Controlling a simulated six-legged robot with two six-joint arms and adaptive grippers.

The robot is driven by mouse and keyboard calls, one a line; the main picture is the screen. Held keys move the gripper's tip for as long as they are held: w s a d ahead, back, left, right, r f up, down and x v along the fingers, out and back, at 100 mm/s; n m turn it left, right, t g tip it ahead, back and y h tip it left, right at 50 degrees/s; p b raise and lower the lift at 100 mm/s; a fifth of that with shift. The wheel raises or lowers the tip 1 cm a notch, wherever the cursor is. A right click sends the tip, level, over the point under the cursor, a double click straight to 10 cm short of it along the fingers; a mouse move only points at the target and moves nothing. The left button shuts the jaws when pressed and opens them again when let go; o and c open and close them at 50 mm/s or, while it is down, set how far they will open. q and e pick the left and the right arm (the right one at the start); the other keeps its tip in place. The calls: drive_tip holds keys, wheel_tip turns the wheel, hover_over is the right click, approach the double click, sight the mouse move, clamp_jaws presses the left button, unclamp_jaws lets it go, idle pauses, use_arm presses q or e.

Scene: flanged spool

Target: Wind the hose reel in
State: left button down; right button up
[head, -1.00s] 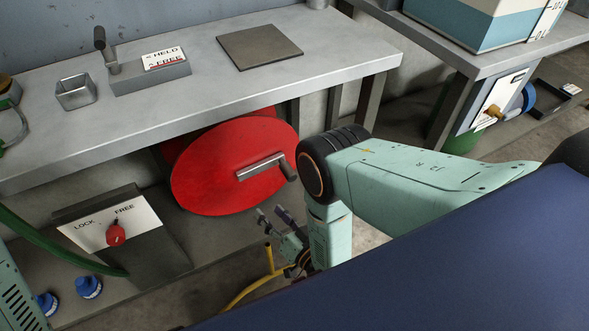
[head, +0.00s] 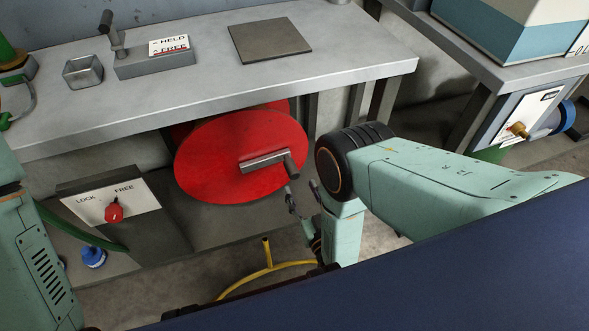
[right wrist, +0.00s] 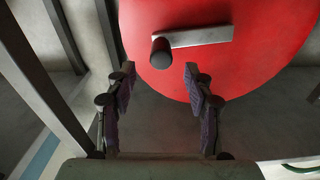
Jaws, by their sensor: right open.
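The red reel (head: 225,160) stands under the bench, its round face towards me. A grey crank arm (head: 262,162) crosses the face, with a dark handle (head: 291,163) sticking out at its right end. My right gripper (head: 302,187) is open just below the handle. In the right wrist view the handle (right wrist: 161,53) lies between and just beyond the open fingertips (right wrist: 159,72), with the crank arm (right wrist: 202,37) running right; no contact shows. A red knob (head: 114,212) on the LOCK/FREE panel (head: 140,195) points up, nearer FREE. My left gripper is out of view.
The bench (head: 200,85) overhangs the reel and carries a HELD/FREE lever block (head: 155,62), a metal cup (head: 83,71) and a flat plate (head: 270,40). Bench legs (head: 380,97) stand right of the reel. A yellow pipe (head: 268,270) is on the floor below.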

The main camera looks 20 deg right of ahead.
sight(295, 178)
drive_tip(key=w, duration=0.2)
drive_tip(key=w+b, duration=0.1)
drive_tip(key=w, duration=0.1)
drive_tip(key=w+b, duration=0.1)
drive_tip(key=w, duration=0.1)
drive_tip(key=shift+w+a+f, duration=0.1)
drive_tip(key=shift+w+a, duration=0.15)
drive_tip(key=shift+w, duration=0.1)
drive_tip(key=shift+w+b, duration=0.35)
drive_tip(key=shift+w, duration=0.2)
clamp_jaws()
